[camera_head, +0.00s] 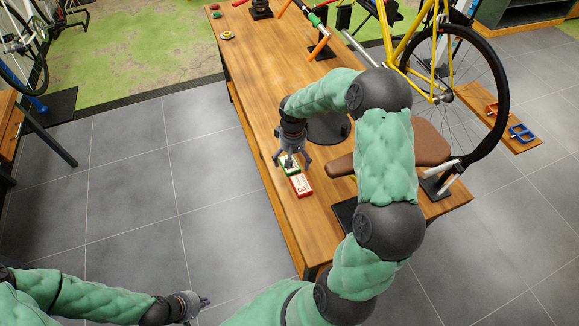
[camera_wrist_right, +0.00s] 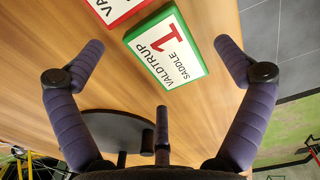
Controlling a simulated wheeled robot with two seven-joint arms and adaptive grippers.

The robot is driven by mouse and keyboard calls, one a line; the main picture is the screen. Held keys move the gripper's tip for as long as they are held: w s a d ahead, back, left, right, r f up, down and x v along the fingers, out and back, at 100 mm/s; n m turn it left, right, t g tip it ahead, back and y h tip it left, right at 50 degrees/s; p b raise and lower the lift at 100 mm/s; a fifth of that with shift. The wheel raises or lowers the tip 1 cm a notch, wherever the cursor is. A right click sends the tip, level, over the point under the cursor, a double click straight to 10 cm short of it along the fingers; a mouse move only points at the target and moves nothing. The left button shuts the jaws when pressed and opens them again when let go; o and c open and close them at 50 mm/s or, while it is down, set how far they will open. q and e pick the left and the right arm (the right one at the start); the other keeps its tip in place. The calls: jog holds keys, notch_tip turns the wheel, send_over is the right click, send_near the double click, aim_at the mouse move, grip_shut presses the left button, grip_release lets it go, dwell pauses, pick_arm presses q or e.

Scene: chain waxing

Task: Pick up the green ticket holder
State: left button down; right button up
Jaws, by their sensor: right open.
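The green ticket holder (camera_head: 286,170), a flat white card reading "VALDTRUP 1 SADDLE" in a green frame, lies on the wooden table near its left edge. It shows clearly in the right wrist view (camera_wrist_right: 167,52). My right gripper (camera_head: 291,160) is open above it, its fingers spread; in the wrist view the holder lies between and beyond the fingertips, and I see no contact. A red-framed holder (camera_head: 301,186) lies close beside it, also partly visible in the wrist view (camera_wrist_right: 119,8). My left gripper (camera_head: 202,302) is low at the left, away from the table.
A dark round base (camera_head: 327,128) stands near my right gripper. A brown saddle (camera_head: 430,148) is to the right. A yellow bicycle (camera_head: 424,40) is at the back right. Small round coloured items (camera_head: 227,35) sit at the table's far left. Grey floor (camera_head: 130,190) is clear left of the table.

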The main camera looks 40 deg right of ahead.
jog(key=shift+f, duration=0.65)
jog(key=shift+c, duration=0.3)
jog(key=c, duration=1)
jog(key=shift+c, duration=0.2)
